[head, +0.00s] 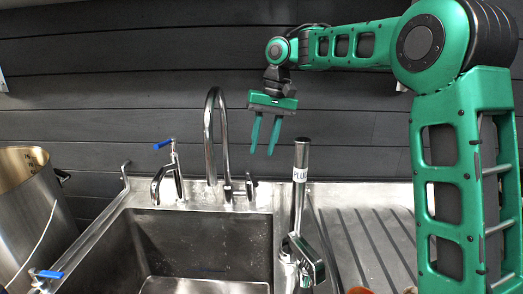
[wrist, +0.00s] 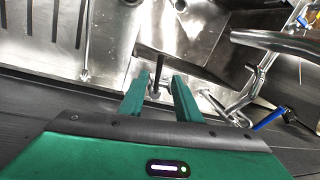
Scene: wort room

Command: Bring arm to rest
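My green arm (head: 345,45) reaches in from the right in the head view, raised, with its forearm roughly level. My gripper (head: 264,150) hangs down from its end, above the back of the sink unit and in front of the dark wall. Its two green fingers stand apart with nothing between them. In the wrist view my gripper (wrist: 158,95) also shows its fingers apart and empty, with the sink unit beyond them.
A steel sink (head: 205,240) has a tall curved tap (head: 209,130) and a blue-handled tap (head: 168,175) behind it. A labelled steel pipe (head: 299,190) stands upright at its right, beside a ribbed drainer (head: 365,235). A large steel pot (head: 35,215) stands left.

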